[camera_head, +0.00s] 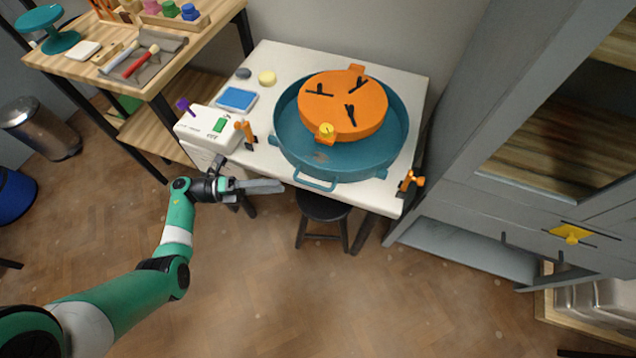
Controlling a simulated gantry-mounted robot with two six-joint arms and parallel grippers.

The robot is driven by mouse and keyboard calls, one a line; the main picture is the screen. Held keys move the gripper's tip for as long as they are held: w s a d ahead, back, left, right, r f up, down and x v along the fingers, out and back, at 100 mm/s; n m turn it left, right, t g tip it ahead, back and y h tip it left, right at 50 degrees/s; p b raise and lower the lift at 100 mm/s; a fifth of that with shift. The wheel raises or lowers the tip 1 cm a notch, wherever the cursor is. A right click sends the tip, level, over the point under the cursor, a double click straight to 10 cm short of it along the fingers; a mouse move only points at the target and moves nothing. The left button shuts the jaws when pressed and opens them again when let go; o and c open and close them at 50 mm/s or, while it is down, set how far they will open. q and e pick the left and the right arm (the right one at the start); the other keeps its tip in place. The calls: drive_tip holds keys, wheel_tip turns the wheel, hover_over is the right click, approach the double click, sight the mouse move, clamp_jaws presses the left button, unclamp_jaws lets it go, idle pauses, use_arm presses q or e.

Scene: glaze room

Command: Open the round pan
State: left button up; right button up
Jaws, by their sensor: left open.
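The round pan (397,142) is a wide teal basin on the white table. A teal loop handle (314,184) sticks out from its front, by the table's front edge. An orange disc (361,108) with several black clamps and a yellow knob sits inside, toward the back right, and covers part of the pan's floor. My left gripper (270,187) is open and empty, in front of the table's front edge. It points right, toward the handle, with a small gap between. My right gripper does not show.
A white control box (209,127) with orange and purple parts sits left of the pan. A blue sponge-like block (236,98) lies behind it. A dark stool (323,208) stands beneath the table front. A grey cabinet (470,110) rises at right. The floor in front is clear.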

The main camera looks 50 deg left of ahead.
sight(312, 183)
use_arm(q)
drive_tip(key=b+x, duration=0.1)
drive_tip(key=x, duration=0.9)
drive_tip(key=shift+w+d, duration=0.1)
drive_tip(key=shift+d, duration=0.1)
drive_tip(key=shift+c, duration=0.2)
clamp_jaws()
idle(0.7)
